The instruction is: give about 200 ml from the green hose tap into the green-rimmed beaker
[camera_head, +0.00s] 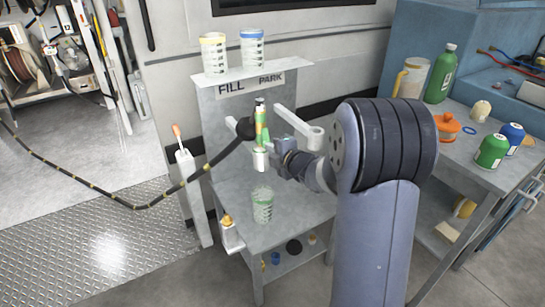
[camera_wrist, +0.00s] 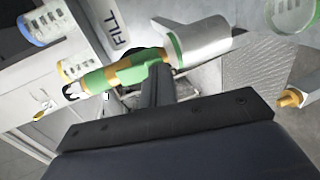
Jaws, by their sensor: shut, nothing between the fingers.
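The green hose tap (camera_head: 262,128) hangs upright at the FILL side of the grey stand, its metal nozzle (camera_head: 260,158) pointing down. The green-rimmed beaker (camera_head: 262,205) stands on the stand's shelf below the nozzle and looks empty. In the wrist view the tap (camera_wrist: 115,75) lies across the picture, with its nozzle (camera_wrist: 203,42) to the right and part of the beaker (camera_wrist: 290,18) at the top right corner. My gripper (camera_head: 281,148) is at the tap's right side; in the wrist view its dark fingers (camera_wrist: 158,75) are together and close to the tap body. Whether they touch it is unclear.
A yellow-rimmed beaker (camera_head: 213,53) and a blue-rimmed beaker (camera_head: 252,48) stand on the stand's top shelf. An empty PARK bracket (camera_head: 300,127) is right of the tap. A black hose (camera_head: 140,206) sags to the left. Bottles crowd the right bench (camera_head: 455,165).

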